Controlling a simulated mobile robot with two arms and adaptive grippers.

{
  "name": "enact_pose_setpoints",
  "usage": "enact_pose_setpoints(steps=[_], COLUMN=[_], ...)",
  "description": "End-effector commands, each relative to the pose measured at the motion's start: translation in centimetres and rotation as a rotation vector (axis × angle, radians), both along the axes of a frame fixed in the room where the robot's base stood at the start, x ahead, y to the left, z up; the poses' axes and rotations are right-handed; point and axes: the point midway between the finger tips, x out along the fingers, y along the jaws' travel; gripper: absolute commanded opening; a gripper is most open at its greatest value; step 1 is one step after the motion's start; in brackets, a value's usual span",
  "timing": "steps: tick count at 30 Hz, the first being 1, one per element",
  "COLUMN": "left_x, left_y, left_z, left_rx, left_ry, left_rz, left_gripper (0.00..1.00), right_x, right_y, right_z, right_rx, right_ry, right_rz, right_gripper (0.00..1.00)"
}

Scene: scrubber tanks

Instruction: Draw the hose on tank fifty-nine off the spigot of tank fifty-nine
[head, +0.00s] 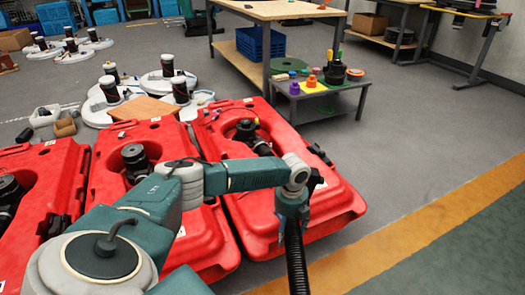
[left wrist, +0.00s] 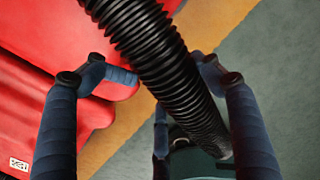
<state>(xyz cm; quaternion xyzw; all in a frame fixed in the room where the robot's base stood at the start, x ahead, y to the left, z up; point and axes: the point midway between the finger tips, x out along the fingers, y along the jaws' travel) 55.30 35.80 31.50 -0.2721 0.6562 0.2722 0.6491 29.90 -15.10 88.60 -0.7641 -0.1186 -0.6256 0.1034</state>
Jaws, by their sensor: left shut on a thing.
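A black corrugated hose (head: 296,262) hangs from my left gripper (head: 292,208) and runs down out of the bottom of the head view. In the left wrist view the hose (left wrist: 165,70) crosses diagonally between the dark blue fingers of my left gripper (left wrist: 150,85), which is shut on it. The gripper is over the near right part of the rightmost red tank (head: 335,200). A spigot cannot be made out, so I cannot tell whether the hose touches one. A small white label (left wrist: 18,164) on red is too blurred to read. My right gripper is not in view.
More red tanks (head: 112,185) with black caps stand close on the left. A low grey table (head: 325,108) holds coloured pieces behind the tanks. A wooden workbench (head: 275,12) is farther back. The floor to the right, with an orange stripe (head: 430,225), is clear.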

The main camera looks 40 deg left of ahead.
Motion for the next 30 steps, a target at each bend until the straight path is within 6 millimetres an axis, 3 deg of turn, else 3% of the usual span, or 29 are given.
enact_pose_setpoints(steps=[7,8,12,18,20,30], left_x=[-0.4,-0.4,-0.32,-0.27,-0.39,-0.33], left_y=[-1.01,-1.03,-0.95,-0.86,-0.89,-0.94], left_z=[0.15,0.08,0.04,0.07,-0.05,-0.01], left_rx=[-0.006,-0.006,-0.005,-0.004,-0.005,-0.005], left_ry=[0.003,0.003,0.002,0.0,0.003,0.002], left_rz=[-0.006,-0.006,-0.005,-0.004,-0.004,-0.004], left_gripper=[0.17,0.69,0.96,0.97,0.86,0.86], right_x=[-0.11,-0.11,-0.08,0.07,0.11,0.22], right_y=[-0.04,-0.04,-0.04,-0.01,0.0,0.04], right_z=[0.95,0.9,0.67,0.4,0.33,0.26], right_rx=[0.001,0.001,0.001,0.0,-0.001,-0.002], right_ry=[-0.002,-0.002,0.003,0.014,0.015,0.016], right_rz=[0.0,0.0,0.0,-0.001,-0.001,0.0], right_gripper=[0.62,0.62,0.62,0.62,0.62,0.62])
